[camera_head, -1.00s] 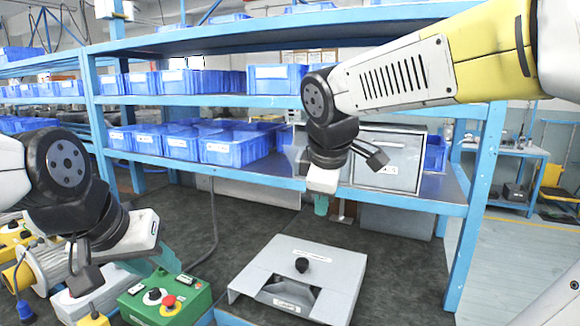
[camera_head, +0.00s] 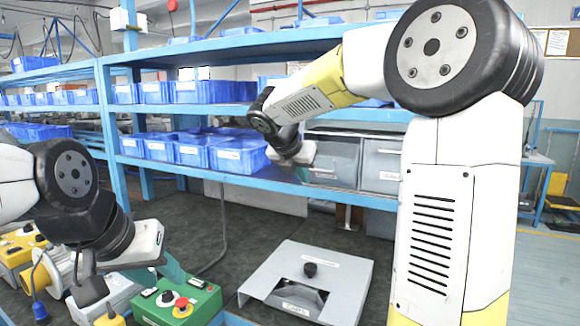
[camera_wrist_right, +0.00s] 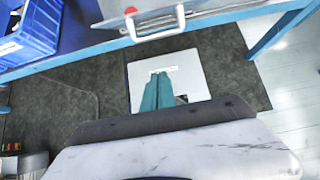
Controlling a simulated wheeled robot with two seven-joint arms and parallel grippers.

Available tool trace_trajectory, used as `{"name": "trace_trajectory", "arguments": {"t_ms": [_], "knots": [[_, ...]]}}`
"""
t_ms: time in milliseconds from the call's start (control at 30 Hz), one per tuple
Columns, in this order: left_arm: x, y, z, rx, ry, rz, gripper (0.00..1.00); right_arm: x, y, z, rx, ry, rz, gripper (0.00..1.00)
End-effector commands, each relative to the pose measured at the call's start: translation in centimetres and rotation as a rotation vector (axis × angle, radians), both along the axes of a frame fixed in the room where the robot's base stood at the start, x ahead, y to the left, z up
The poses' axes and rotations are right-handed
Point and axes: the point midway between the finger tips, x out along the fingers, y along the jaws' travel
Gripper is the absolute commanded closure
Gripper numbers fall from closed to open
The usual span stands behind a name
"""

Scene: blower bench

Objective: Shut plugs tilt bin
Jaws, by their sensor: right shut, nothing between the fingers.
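Two grey tilt bins, a left one (camera_head: 332,160) and a right one (camera_head: 382,165), sit on the lower shelf in the head view. Their labels are too small to read, and my right arm hides part of the right one. I cannot tell how far either is tilted. My left gripper (camera_head: 160,268) hangs over the bench at left.
A green button box (camera_head: 170,302) is below my left gripper. Blue bins (camera_head: 240,155) fill the shelf left of the grey bins. The blue shelf edge (camera_head: 270,178) runs across the front.

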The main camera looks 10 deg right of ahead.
Motion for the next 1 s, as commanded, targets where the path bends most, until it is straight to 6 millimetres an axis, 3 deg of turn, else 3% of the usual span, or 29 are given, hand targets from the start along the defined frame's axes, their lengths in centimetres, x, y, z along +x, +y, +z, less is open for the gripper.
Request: {"name": "trace_trajectory", "arguments": {"t_ms": [133, 433, 1000], "knots": [[0.0, 0.0, 0.0, 0.000, 0.000, 0.000, 0.64, 1.7, -1.3, -2.4, 0.000, 0.004, -0.002, 1.00], [0.0, 0.0, 0.0, 0.000, 0.000, 0.000, 0.64, 4.3, -2.9, -0.3, 0.002, -0.001, -0.002, 1.00], [0.0, 0.0, 0.0, 0.000, 0.000, 0.000, 0.64, 4.6, -3.1, 0.0, 0.006, 0.005, -0.001, 1.00]]}}
